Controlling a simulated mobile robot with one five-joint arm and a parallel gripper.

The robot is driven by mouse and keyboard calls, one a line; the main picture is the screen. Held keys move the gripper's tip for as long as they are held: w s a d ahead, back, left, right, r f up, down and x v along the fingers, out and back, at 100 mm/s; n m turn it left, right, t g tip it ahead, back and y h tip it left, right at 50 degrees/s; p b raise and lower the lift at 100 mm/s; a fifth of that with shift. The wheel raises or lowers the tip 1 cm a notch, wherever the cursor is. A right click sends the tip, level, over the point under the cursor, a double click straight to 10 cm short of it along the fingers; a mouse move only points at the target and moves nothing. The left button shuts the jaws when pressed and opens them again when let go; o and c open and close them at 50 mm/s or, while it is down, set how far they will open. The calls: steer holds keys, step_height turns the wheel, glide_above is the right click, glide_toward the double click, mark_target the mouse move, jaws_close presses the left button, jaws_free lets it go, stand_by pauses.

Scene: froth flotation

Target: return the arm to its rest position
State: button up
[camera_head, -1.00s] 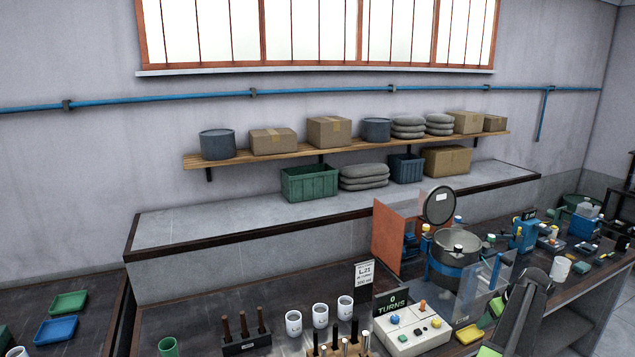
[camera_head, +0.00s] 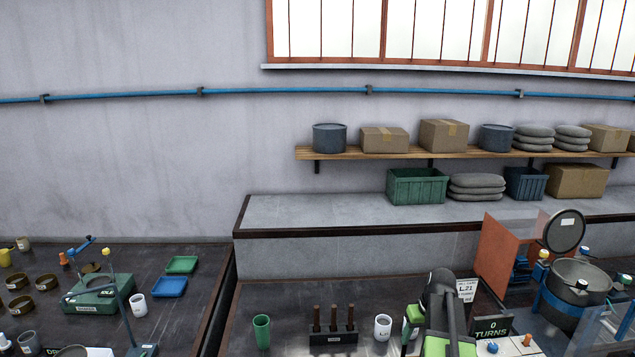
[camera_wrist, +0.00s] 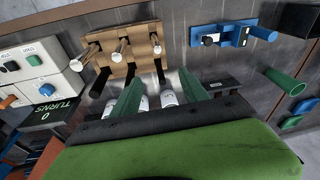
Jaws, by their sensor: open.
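My arm (camera_head: 440,305), dark with green parts, rises from the bottom of the head view, right of centre. It stands in front of the dark bench and hides part of what is behind it. In the wrist view my gripper (camera_wrist: 160,88) shows two green fingers spread apart with nothing held between them. White mugs (camera_wrist: 168,98) show beyond and between the fingers, apart from them as far as I can tell. The fingertips are not clear in the head view.
A wooden rack (camera_wrist: 118,50) with pegs and a control box with a TURNS display (camera_wrist: 45,112) lie near my gripper. A green cup (camera_head: 262,331), a dark tool holder (camera_head: 332,338) and a white mug (camera_head: 382,327) stand left of my arm. The vessel (camera_head: 578,290) stands right.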

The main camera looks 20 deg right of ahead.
steer(key=a+n+g, duration=0.1)
steer(key=a+n, duration=0.1)
steer(key=a, duration=3.4)
steer(key=shift+g, duration=0.6)
steer(key=s+f+b, duration=0.1)
steer(key=f+b, duration=0.4)
steer(key=s+f+b, duration=0.1)
steer(key=f+b, duration=1.1)
steer(key=shift+s+d+f, duration=0.25)
steer(key=shift+s+d, duration=0.05)
steer(key=shift+s, duration=0.1)
steer(key=shift+r, duration=0.2)
